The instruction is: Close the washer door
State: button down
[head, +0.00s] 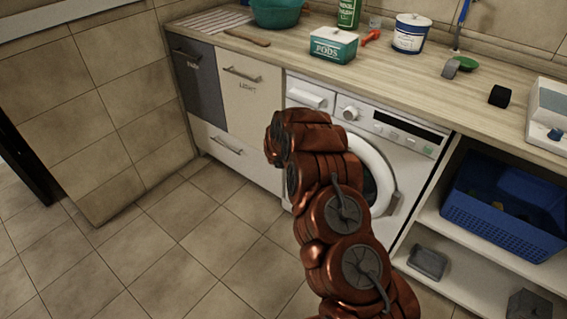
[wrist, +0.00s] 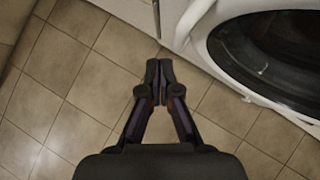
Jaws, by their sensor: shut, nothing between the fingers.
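The white washer (head: 415,165) stands under the counter in the head view, right of the cabinets. Its round door (head: 378,160) has a white ring and dark glass, and my arm covers its left part. In the wrist view the door (wrist: 222,77) fills the upper right, cut off by the frame edge. I cannot tell from these views how far the door stands from the washer front. My gripper (wrist: 158,70) is shut and empty, left of the door ring and apart from it in the picture, with floor tiles below. In the head view my arm hides the gripper.
Cabinets (head: 246,105) stand left of the washer. An open shelf on the right holds a blue basket (head: 505,205) and a grey tray (head: 428,262). The counter (head: 290,50) carries a pods box (head: 333,45) and a tub (head: 411,33). The tiled floor (head: 190,235) at left is clear.

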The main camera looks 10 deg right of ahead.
jog(key=a+b+v, duration=0.1)
jog(key=v, duration=0.7)
jog(key=shift+w+a, duration=0.35)
jog(key=shift+a, duration=0.05)
jog(key=shift+r, duration=0.1)
